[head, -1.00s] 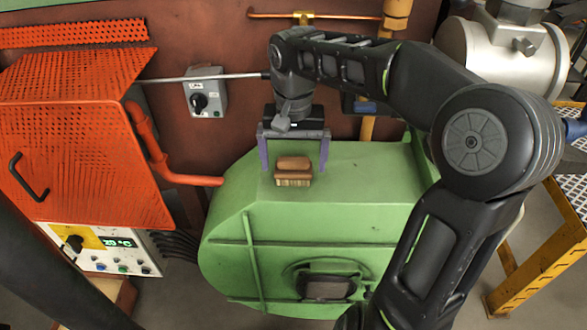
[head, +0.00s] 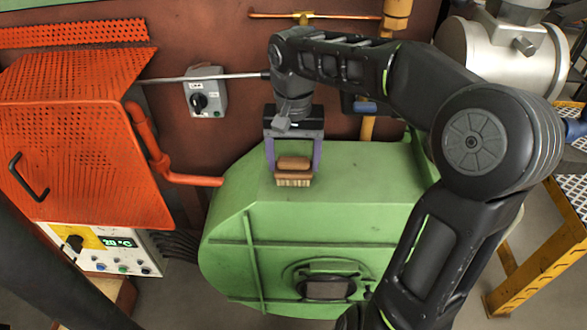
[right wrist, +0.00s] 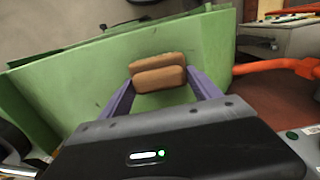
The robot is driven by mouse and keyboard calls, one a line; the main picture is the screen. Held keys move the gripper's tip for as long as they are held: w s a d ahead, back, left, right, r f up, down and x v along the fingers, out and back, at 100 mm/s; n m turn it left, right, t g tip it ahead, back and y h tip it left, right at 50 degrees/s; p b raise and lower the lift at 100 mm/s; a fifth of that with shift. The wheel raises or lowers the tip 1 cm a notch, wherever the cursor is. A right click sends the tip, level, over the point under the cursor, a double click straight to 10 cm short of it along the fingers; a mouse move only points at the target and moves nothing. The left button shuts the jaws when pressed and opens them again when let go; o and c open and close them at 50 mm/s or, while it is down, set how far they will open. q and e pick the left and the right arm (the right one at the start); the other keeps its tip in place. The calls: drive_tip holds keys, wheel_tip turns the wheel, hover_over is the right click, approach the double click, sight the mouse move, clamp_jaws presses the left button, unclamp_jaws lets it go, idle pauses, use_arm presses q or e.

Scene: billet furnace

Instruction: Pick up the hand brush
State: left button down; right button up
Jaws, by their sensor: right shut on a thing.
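The hand brush (head: 293,179) has a brown wooden body and pale bristles. It is on the top of the green housing (head: 330,215), bristles down; I cannot tell whether it is touching the surface. My right gripper (head: 293,170) comes from above and is shut on the brush, with one purple finger on each side of it. In the right wrist view the brush (right wrist: 158,78) sits between the two finger ends, its bristles hidden. My left gripper is not in view.
An orange perforated cabinet (head: 75,130) with a control panel (head: 110,250) stands at the left. An orange pipe (head: 150,145) runs near the housing's left side. A switch box (head: 206,97) is on the wall behind. A yellow frame (head: 545,265) stands at the right.

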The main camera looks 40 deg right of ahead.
sight(293, 157)
idle(0.3)
drive_tip(key=shift+s+a+r+b, duration=0.1)
drive_tip(key=shift+a+r+b, duration=0.05)
drive_tip(key=shift+r+b, duration=0.35)
wheel_tip(293, 157, up, 2)
drive_tip(key=shift+r, duration=0.15)
wheel_tip(293, 157, up, 4)
drive_tip(key=p, duration=0.4)
drive_tip(key=shift+r+p, duration=0.25)
drive_tip(key=shift+p, duration=0.05)
drive_tip(key=shift+s+a+f+b, duration=0.4)
drive_tip(key=shift+s+f+b, duration=0.1)
drive_tip(key=shift+s+b, duration=0.15)
drive_tip(key=s+a+p, duration=0.1)
drive_tip(key=s+a, duration=1)
drive_tip(key=s, duration=0.3)
drive_tip(key=shift+s, duration=0.15)
